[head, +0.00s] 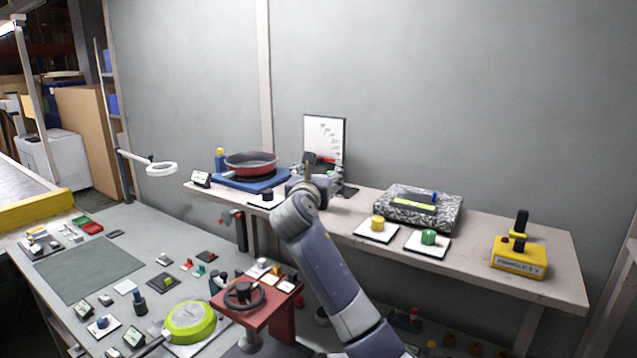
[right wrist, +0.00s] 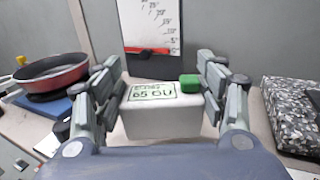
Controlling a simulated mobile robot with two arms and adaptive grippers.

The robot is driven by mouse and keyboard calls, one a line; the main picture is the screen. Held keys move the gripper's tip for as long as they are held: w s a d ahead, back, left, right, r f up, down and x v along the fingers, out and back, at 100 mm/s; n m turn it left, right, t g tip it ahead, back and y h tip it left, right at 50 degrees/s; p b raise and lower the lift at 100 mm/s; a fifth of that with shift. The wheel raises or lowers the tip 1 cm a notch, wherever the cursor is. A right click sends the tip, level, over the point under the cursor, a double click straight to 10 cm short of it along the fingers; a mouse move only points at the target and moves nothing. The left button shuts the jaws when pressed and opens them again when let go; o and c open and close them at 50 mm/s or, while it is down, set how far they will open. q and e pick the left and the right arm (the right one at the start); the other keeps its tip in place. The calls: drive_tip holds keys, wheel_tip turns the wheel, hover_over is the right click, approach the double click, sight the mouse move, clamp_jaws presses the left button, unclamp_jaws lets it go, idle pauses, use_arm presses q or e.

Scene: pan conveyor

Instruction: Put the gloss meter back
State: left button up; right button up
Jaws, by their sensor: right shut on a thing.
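The gloss meter (right wrist: 160,112) is a white box with a display reading 65 GU and a green button on top. It shows in the right wrist view between the fingers of my right gripper (right wrist: 160,92), which is shut on it. In the head view my right gripper (head: 322,172) is over the back shelf, in front of the upright white scale board (head: 324,135); my arm and gripper largely hide the meter there. I cannot tell whether the meter's underside touches the shelf. My left gripper is not in view.
On the shelf (head: 470,270), a red pan (head: 250,163) on a blue base is to the left. A speckled block (head: 445,215), yellow (head: 377,223) and green (head: 428,237) buttons and a yellow control box (head: 518,260) are to the right. A red stand (head: 262,318) rises from the lower bench.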

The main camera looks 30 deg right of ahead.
drive_tip(key=shift+w+d+f, duration=0.1)
drive_tip(key=shift+w+d, duration=0.1)
drive_tip(key=shift+w, duration=0.2)
wheel_tip(320, 180, down, 3)
drive_tip(key=shift+r+p, duration=0.1)
drive_tip(key=shift+p, duration=0.5)
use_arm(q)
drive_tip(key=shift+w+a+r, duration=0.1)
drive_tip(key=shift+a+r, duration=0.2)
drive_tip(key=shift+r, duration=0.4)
use_arm(e)
drive_tip(key=shift+f, duration=0.35)
drive_tip(key=o, duration=1.4)
drive_tip(key=shift+f, duration=0.15)
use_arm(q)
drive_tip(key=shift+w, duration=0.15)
